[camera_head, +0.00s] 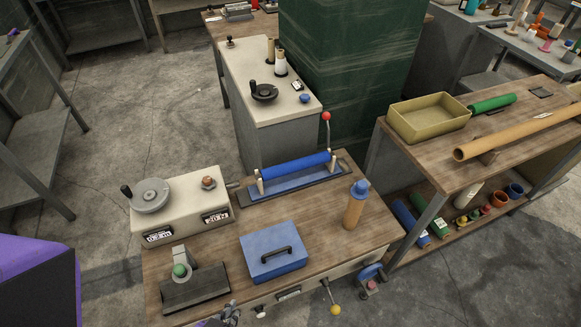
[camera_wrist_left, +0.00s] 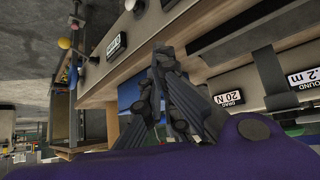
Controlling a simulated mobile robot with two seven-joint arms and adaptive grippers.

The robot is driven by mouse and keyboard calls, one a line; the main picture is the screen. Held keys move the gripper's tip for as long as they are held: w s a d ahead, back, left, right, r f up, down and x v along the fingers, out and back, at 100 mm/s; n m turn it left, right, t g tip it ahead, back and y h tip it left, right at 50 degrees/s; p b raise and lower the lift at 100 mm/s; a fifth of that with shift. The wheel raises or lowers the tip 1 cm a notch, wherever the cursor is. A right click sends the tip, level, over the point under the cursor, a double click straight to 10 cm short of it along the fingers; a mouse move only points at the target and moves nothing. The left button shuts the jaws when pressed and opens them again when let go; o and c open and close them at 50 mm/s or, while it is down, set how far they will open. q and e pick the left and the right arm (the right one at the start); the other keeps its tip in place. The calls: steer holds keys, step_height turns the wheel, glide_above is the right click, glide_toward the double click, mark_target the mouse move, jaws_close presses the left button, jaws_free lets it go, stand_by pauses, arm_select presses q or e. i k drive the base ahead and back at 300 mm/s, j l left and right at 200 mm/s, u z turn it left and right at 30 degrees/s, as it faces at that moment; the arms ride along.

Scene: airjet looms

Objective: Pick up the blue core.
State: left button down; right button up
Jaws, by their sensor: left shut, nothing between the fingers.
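A blue cylinder (camera_head: 295,167), which looks like the blue core, lies across a cradle with pale end supports on a dark blue plate at the back of the wooden workbench (camera_head: 215,258). My left gripper (camera_head: 228,314) shows only in part at the bottom edge, at the bench's front edge and well short of the cylinder. In the left wrist view my left gripper (camera_wrist_left: 155,85) is shut and empty, beside the bench top. A blue shape behind its fingers is partly hidden, and I cannot tell what it is. My right gripper is not in view.
A blue lidded box (camera_head: 273,250), an orange-brown bottle with a blue cap (camera_head: 356,205) and a crank unit (camera_head: 180,205) stand on the bench. A red-knobbed lever (camera_head: 326,118) rises behind the cylinder. Another blue roll (camera_head: 410,222) lies on the right shelf.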

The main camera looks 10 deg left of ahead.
mark_target(271, 172)
steer(key=i+l+u, duration=0.2)
steer(key=l, duration=0.4)
steer(key=l+u, duration=0.2)
steer(key=l, duration=0.4)
steer(key=i+l+u, duration=0.25)
steer(key=l, duration=0.4)
steer(key=i, duration=0.4)
